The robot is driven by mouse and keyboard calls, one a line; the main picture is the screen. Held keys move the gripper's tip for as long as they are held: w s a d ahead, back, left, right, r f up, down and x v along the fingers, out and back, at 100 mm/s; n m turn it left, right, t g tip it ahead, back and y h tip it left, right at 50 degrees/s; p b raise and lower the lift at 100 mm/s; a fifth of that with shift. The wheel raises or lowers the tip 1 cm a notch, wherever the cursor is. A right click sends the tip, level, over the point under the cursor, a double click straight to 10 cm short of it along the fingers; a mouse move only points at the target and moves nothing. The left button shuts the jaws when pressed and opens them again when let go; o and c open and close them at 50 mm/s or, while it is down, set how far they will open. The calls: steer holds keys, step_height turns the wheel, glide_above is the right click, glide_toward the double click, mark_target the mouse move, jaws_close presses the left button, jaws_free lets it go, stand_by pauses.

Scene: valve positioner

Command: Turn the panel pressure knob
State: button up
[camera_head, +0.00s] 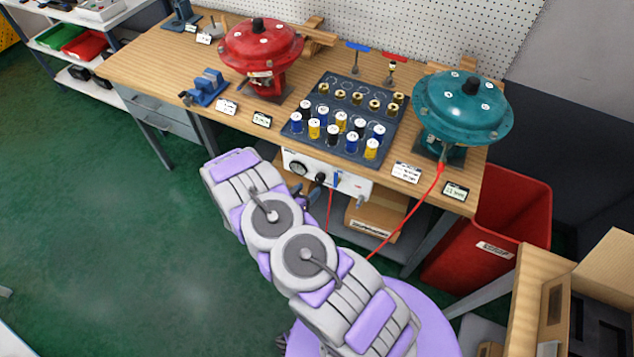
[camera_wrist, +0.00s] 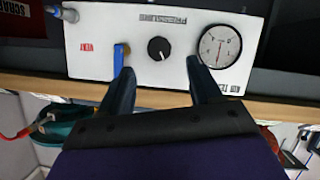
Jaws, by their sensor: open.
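The white pressure panel (camera_wrist: 100,28) hangs under the bench edge and appears upside down in the wrist view. Its black round knob (camera_wrist: 158,48), with a white pointer mark, sits between a round gauge (camera_wrist: 220,46) and a blue lever (camera_wrist: 121,58). My gripper (camera_wrist: 160,67) is open and empty. Its two dark fingertips lie on either side of the knob in the picture; the gap in depth is hard to judge. In the head view the panel (camera_head: 348,184) and knob (camera_head: 320,178) show just beyond my gripper (camera_head: 306,193), which my arm partly hides.
The wooden bench (camera_head: 160,62) carries a red actuator (camera_head: 262,45), a teal actuator (camera_head: 462,105) and a dark tray (camera_head: 368,92) of small cylinders. A red hose (camera_head: 415,217) hangs at the front right, near a red bin (camera_head: 500,220). The floor at left is clear.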

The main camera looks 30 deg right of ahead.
mark_target(318, 180)
steer(key=b+x, duration=0.1)
steer(key=x, duration=0.6)
steer(key=shift+w+d+f, duration=0.1)
steer(key=shift+w+d, duration=0.05)
steer(key=shift+d, duration=0.1)
steer(key=shift+c, duration=0.5)
steer(key=c, duration=0.9)
steer(key=shift+c, duration=0.2)
